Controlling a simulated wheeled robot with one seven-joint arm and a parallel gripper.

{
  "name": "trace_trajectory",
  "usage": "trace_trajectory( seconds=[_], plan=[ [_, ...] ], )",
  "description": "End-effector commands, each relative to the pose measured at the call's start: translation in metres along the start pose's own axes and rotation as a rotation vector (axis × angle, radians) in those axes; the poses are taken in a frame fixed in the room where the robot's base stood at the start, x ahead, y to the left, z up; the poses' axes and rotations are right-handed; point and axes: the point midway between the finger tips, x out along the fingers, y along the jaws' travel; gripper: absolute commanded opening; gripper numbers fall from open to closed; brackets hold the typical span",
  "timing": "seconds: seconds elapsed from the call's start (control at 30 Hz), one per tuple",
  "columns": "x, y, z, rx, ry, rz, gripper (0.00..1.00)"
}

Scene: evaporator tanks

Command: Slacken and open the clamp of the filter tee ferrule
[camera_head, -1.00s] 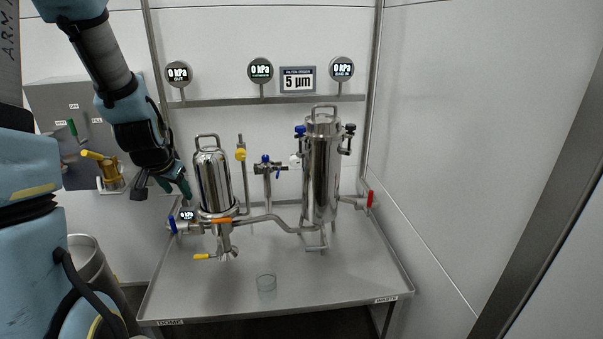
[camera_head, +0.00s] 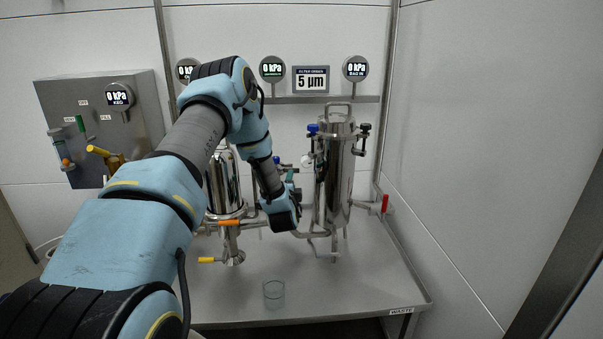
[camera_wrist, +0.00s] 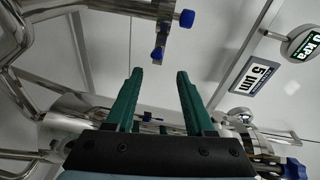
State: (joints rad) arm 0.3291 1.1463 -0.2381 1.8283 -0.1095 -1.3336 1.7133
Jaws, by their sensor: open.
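My gripper (camera_wrist: 160,75) is open, its two green fingers apart with nothing between them. In the head view its green fingers (camera_head: 290,176) show only partly, in front of the left side of the tall filter housing (camera_head: 338,175). In the wrist view a steel pipe tee (camera_wrist: 145,10) with blue knobs lies beyond and above the fingertips, apart from them. In the head view this part is mostly hidden behind my arm. I cannot make out for sure which piece is the filter tee ferrule's clamp.
A domed steel vessel (camera_head: 222,185) stands left of the filter housing, partly behind my arm. A glass beaker (camera_head: 274,293) stands on the steel table (camera_head: 340,290), whose front is otherwise clear. A red-handled valve (camera_head: 385,203) is at right. Gauges (camera_head: 272,69) hang behind.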

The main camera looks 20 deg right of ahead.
Motion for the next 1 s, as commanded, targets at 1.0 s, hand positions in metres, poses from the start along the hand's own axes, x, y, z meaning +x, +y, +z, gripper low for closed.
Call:
trace_trajectory(
  seconds=[1.0],
  plan=[
    [0.105,0.004,-0.004,0.091,-0.022,-0.084,0.54]
  ],
)
